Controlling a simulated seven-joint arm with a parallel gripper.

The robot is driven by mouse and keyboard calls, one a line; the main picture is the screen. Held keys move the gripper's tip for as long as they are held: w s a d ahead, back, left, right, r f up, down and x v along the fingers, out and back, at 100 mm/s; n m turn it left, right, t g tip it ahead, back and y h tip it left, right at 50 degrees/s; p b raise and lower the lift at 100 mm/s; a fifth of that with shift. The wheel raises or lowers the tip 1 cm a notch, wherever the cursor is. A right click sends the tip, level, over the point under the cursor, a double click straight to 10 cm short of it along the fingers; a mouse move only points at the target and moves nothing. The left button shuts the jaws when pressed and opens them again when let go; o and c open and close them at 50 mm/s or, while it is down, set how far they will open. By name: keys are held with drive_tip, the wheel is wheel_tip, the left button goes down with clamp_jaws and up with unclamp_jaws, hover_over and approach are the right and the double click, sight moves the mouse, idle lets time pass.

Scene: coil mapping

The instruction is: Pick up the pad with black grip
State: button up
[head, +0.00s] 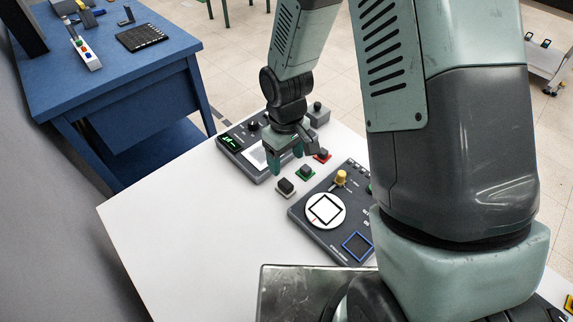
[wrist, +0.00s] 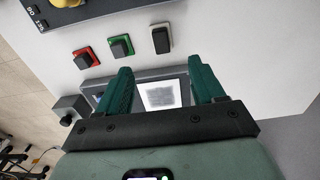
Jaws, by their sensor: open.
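Three small pads with upright dark grips stand in a row on the white table. The pad with the pale base (head: 286,187) has the blackest grip and is the nearest in the head view; it also shows in the wrist view (wrist: 161,38). The green-based pad (head: 305,173) is in the middle, and the red-based pad (head: 322,156) is farthest back. My gripper (head: 286,160) is open and empty, pointing down above the flat device with a white panel (head: 257,157). In the wrist view the pads lie beyond my green fingertips, not between them.
A dark console (head: 300,214) with a round white dial and yellow knob lies right of the pads. A grey box with a knob (head: 317,114) stands at the back edge. The white table (head: 180,230) is clear at the left front. A blue desk (head: 120,60) stands apart behind.

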hover_over(284, 182)
drive_tip(key=f, duration=0.5)
drive_tip(key=shift+s+d, duration=0.2)
drive_tip(key=shift+d, duration=0.05)
drive_tip(key=shift+w+a+f, duration=0.1)
drive_tip(key=shift+f, duration=1.5)
drive_tip(key=shift+w+a+f, duration=0.1)
drive_tip(key=shift+f, duration=1.45)
drive_tip(key=c, duration=1.1)
wheel_tip(284, 182, up, 10)
drive_tip(key=shift+r, duration=0.1)
